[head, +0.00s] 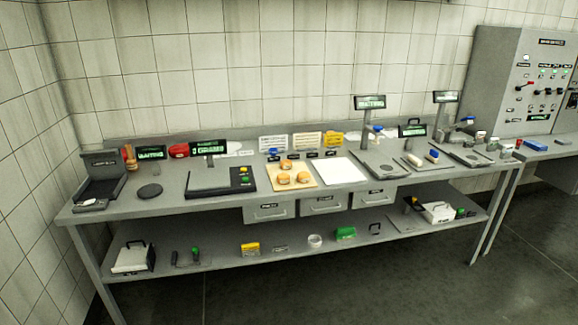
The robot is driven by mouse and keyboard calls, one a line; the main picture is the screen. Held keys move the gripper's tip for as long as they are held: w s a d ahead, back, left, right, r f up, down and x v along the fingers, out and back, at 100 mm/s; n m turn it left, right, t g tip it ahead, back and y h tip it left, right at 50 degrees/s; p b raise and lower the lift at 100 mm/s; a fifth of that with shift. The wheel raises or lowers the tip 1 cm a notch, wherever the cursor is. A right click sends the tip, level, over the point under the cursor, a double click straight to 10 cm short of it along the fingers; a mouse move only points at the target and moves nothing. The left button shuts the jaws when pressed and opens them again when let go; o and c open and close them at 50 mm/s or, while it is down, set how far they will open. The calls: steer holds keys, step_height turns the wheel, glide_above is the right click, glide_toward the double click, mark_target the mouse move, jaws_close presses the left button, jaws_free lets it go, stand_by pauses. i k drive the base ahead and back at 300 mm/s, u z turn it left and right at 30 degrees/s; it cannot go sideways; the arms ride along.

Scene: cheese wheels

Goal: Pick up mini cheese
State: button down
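Three small round orange-tan pieces that look like the mini cheeses sit together on a light tan board on the long grey bench. One mini cheese (284,180) is at the front left, another (303,178) at the front right, and a third (286,164) behind them. The board (311,185) lies left of the bench's middle. A small blue item (273,152) stands behind the board. My gripper is not in view.
A black scale-like device (215,181) with a display stands left of the board. A white sheet (341,171) lies to its right. Drawers (270,213) hang below the bench (180,205), above a lower shelf holding several items. The dark floor (380,285) in front is clear.

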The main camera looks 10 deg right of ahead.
mark_target(287, 164)
steer(key=u, duration=0.05)
steer(key=i, duration=0.9)
